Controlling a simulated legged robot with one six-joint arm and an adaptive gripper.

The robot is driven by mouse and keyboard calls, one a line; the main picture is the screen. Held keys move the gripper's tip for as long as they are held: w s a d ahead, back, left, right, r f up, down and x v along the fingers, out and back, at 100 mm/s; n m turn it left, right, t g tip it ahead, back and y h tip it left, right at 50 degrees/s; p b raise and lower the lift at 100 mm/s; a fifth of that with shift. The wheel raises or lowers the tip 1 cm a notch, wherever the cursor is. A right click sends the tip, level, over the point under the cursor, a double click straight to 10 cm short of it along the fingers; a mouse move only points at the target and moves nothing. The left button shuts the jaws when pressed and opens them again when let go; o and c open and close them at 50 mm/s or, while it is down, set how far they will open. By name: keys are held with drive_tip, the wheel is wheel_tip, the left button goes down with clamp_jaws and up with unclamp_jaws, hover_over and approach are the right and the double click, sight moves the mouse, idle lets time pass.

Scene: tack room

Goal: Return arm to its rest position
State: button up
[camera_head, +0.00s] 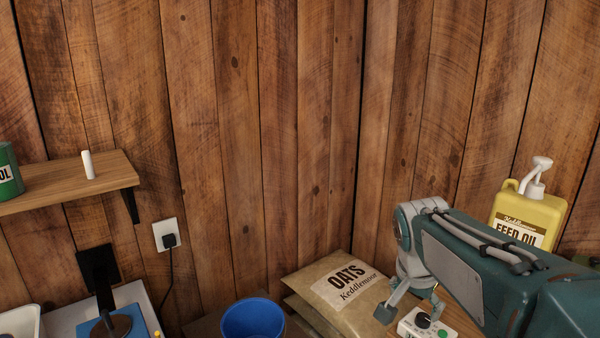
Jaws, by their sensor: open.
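My arm, teal and grey with dark cables, reaches in from the right edge. My gripper (411,304) hangs below the arm's grey joint, at the lower right. Its fingers are apart, and nothing shows between them. One finger overlaps the right edge of the oats sack (349,289) in the picture; I cannot tell whether they touch. A white control box (409,326) with a black knob and a green button lies just below and behind the gripper in the picture.
A yellow feed oil pump bottle (515,217) stands behind the arm. A blue bucket (253,318) is left of the sack. A wooden shelf (60,184) holds a green can (8,172) and a white cylinder (88,165). A plugged-in cord hangs from the outlet (165,235). Plank walls meet behind.

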drive_tip(key=s+a+f+n+t+y, duration=0.1)
drive_tip(key=s+n, duration=0.3)
drive_tip(key=s, duration=0.4)
drive_tip(key=s+a+f+n+t+y, duration=0.1)
drive_tip(key=s+a+f+n, duration=0.1)
drive_tip(key=s+n, duration=0.3)
drive_tip(key=s+a, duration=0.1)
drive_tip(key=s, duration=0.3)
drive_tip(key=shift+a+t, duration=0.35)
drive_tip(key=shift+t, duration=0.05)
drive_tip(key=shift+d, duration=0.1)
